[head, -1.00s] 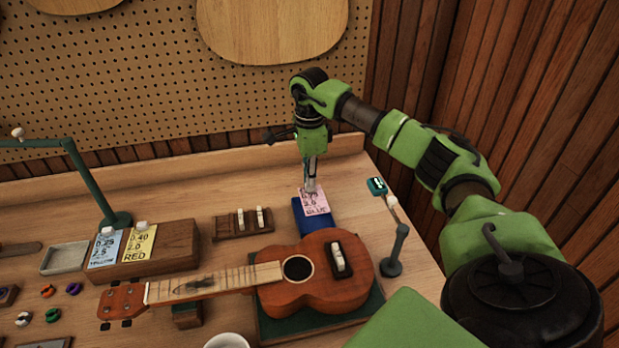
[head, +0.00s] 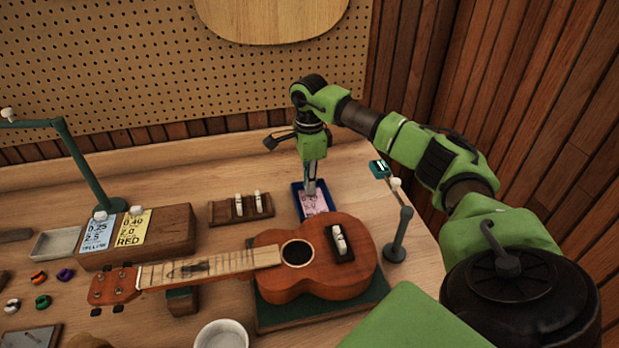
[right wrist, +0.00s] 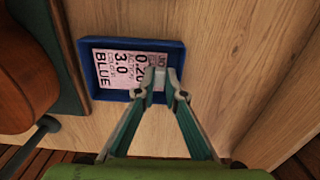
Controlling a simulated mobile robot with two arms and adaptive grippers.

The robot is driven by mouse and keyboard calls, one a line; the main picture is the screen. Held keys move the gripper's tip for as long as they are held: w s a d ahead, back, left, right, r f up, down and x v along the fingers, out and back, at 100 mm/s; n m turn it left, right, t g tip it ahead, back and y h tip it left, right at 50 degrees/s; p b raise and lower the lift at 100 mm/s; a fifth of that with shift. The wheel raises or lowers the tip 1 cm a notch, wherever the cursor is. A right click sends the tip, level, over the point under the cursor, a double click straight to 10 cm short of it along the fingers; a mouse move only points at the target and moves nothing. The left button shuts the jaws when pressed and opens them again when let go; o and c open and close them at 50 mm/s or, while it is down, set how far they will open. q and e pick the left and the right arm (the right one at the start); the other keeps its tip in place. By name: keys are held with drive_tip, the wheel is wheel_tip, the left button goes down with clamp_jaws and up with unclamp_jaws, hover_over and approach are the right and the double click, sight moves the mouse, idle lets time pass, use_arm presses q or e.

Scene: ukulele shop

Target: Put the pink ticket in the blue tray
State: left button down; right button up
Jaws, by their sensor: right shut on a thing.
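The pink ticket (head: 314,203) lies within the rim of the blue tray (head: 297,201) at the back right of the bench. In the right wrist view the ticket (right wrist: 115,68) shows "BLUE" and "3.0" and sits inside the tray's walls (right wrist: 86,66). My right gripper (head: 310,190) points down into the tray, its fingertips (right wrist: 160,73) shut on the ticket's edge. Whether the ticket rests fully on the tray floor is hard to tell. My left gripper is not in view.
A ukulele (head: 322,267) lies on a green mat just in front of the tray. A dark post (head: 399,235) stands to the right. A wooden block with blue and yellow tickets (head: 172,232) and a slotted wooden holder (head: 240,209) are to the left.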

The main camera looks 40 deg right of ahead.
idle(0.6)
drive_tip(key=o, duration=0.8)
drive_tip(key=shift+r, duration=0.1)
drive_tip(key=shift+o, duration=0.2)
drive_tip(key=o, duration=0.3)
drive_tip(key=shift+r, duration=0.1)
drive_tip(key=shift+r+p, duration=2.75)
drive_tip(key=shift+r, duration=0.6)
